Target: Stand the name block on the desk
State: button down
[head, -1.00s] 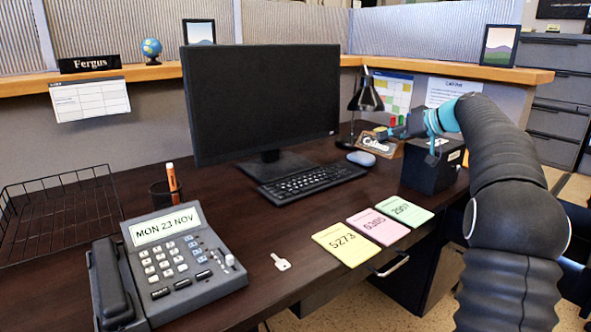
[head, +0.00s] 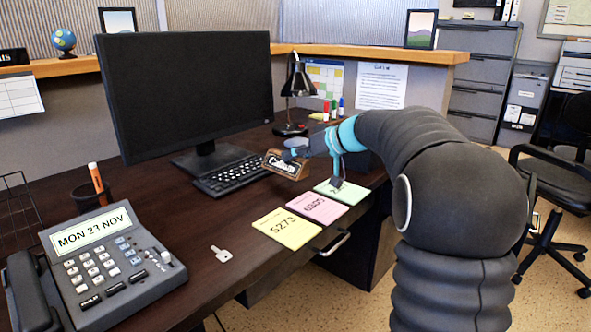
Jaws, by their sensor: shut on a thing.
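The name block (head: 285,168) is a small brown wooden block with a dark name plate and white lettering that seems to begin "Cal". It shows in the head view by the right end of the keyboard, slightly tilted, its lettered face towards me. My gripper (head: 296,155) is shut on it from the upper right, and the fingers are partly hidden by the block and wrist. I cannot tell whether its lower edge touches the dark wooden desk (head: 190,215).
The keyboard (head: 235,175) and monitor (head: 190,95) stand left of the block. A desk lamp (head: 297,85) and markers are behind. A dark box (head: 365,168) is partly hidden behind my arm.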

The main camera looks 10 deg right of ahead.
aim_at(295, 168)
jog(key=shift+f, duration=1.8)
jog(key=shift+f, duration=0.15)
jog(key=c, duration=0.9)
grip_release()
jog(key=b+v, duration=0.1)
jog(key=v, duration=1.1)
jog(key=shift+r, duration=0.2)
